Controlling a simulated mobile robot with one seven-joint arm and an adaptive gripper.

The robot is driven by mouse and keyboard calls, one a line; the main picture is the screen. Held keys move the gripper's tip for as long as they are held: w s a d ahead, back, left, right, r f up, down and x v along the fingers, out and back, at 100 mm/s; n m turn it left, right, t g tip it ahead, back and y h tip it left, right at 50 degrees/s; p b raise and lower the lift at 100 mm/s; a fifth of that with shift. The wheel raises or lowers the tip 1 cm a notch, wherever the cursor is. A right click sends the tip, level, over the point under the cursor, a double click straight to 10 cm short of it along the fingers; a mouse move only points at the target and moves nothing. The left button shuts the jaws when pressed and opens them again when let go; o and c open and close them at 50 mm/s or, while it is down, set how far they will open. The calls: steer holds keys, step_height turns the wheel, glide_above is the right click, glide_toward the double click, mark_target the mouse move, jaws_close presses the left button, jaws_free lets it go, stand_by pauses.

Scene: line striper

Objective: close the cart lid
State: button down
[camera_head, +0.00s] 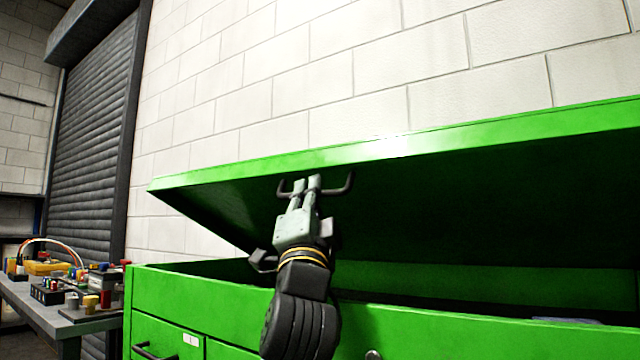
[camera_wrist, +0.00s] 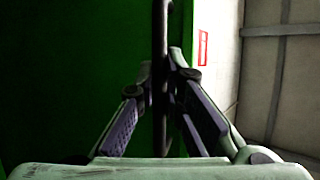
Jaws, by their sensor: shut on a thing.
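The green cart (camera_head: 230,305) stands in front of me, with its green lid (camera_head: 420,148) raised and tilted above the open top. A dark bar handle (camera_head: 342,187) sits on the lid's underside near its front edge. My gripper (camera_head: 306,184) reaches up from below and is shut on this handle. In the wrist view the handle (camera_wrist: 160,60) runs upright between the two fingers of my gripper (camera_wrist: 165,100), with the dark green lid (camera_wrist: 75,80) behind it. The inside of the cart is dark and mostly hidden by its front wall and my arm.
A workbench (camera_head: 40,312) with several small tools and coloured parts stands at the left. A white block wall (camera_head: 330,75) rises behind the cart, and a dark roller shutter (camera_head: 95,130) is at the left. A drawer handle (camera_head: 150,352) juts from the cart's front.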

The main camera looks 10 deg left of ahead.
steer(key=shift+s+a+f+b, duration=0.1)
steer(key=shift+s+f+b, duration=0.2)
steer(key=shift+f, duration=0.65)
steer(key=shift+s+a+f+b, duration=0.1)
steer(key=shift+f+b, duration=0.3)
steer(key=shift+f, duration=0.5)
steer(key=c, duration=1.7)
jaws_free()
steer(key=shift+r, duration=0.1)
steer(key=v, duration=1.2)
steer(key=shift+w, duration=0.1)
